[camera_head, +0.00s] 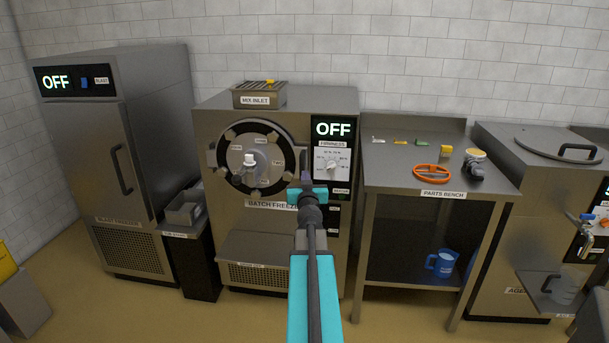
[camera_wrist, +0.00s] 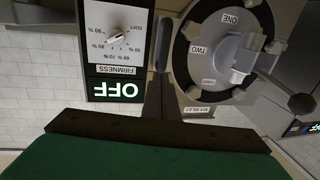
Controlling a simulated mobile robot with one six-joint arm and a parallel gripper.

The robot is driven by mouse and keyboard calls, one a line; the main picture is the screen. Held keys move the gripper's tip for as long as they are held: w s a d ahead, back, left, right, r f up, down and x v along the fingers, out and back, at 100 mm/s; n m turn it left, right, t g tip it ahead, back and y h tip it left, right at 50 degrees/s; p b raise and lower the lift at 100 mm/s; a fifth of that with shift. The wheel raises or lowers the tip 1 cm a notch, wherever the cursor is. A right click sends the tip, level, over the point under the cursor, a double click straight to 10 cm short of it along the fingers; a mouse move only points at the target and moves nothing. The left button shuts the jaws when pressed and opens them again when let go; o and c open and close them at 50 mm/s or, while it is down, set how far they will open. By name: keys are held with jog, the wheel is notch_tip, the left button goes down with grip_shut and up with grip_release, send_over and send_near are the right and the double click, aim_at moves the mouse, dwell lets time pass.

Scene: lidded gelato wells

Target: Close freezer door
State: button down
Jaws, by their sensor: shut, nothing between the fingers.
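The batch freezer (camera_head: 215,225) stands in the middle of the head view. Its round door (camera_head: 236,158) is a grey disc within a dark ring, with knobs around the rim and a pale block at its middle. I cannot tell whether the door sits fully flush. It also shows upside down at the upper right of the wrist view (camera_wrist: 207,53). My gripper (camera_wrist: 160,82) is shut and empty, pointing at the freezer front between the door and the control panel. In the head view my arm hides most of it. Contact with the door is not clear.
The control panel (camera_head: 332,128) reads OFF and has a firmness dial (camera_head: 331,165). The blast freezer (camera_head: 110,150) at left has its tall door shut. The parts bench (camera_head: 385,175) at right holds an orange ring (camera_head: 432,174) and small parts. Floor in front is clear.

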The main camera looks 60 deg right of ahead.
jog(key=shift+v, duration=2.4)
